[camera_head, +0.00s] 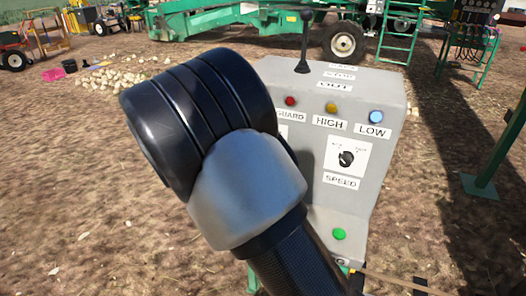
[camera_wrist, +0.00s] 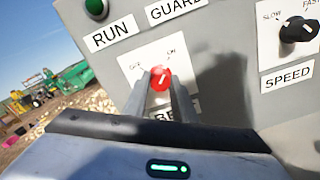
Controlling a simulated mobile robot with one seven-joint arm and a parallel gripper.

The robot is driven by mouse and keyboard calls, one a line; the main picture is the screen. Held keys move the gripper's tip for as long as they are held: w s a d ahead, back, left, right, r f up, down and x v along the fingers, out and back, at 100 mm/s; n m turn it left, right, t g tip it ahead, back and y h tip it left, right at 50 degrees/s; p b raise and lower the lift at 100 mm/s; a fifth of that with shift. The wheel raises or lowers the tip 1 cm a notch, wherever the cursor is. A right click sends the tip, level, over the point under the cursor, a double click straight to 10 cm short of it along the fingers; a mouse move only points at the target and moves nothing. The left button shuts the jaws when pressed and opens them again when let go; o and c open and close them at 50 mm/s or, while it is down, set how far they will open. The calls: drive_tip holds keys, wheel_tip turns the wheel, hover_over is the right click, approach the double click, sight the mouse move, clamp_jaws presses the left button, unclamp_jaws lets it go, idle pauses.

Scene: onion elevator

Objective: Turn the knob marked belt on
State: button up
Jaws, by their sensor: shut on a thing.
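The belt knob (camera_wrist: 160,78) is red with a pale pointer line, on a white plate marked OFF and ON in the wrist view. The label below it, partly hidden by my fingers, shows the letters "BE". My gripper (camera_wrist: 160,92) is at the knob, with one finger on each side, shut on it. The pointer tilts toward the upper right, the ON side. The grey control box (camera_head: 385,90) stands in the head view, where my arm hides its left part, the belt knob and my gripper.
A black speed knob (camera_wrist: 298,30) sits right of the belt knob. A green RUN button (camera_wrist: 96,8) is at the upper left. A black lever (camera_head: 304,45) rises from the box top. Green machinery (camera_head: 220,15) stands behind; a green post (camera_head: 490,165) is at right.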

drive_tip(key=shift+f, duration=0.1)
idle(0.4)
drive_tip(key=o, duration=1)
drive_tip(key=shift+o, duration=0.2)
drive_tip(key=shift+s, duration=0.1)
drive_tip(key=v, duration=1.7)
drive_tip(key=shift+p, duration=0.35)
drive_tip(key=shift+s+a, duration=0.1)
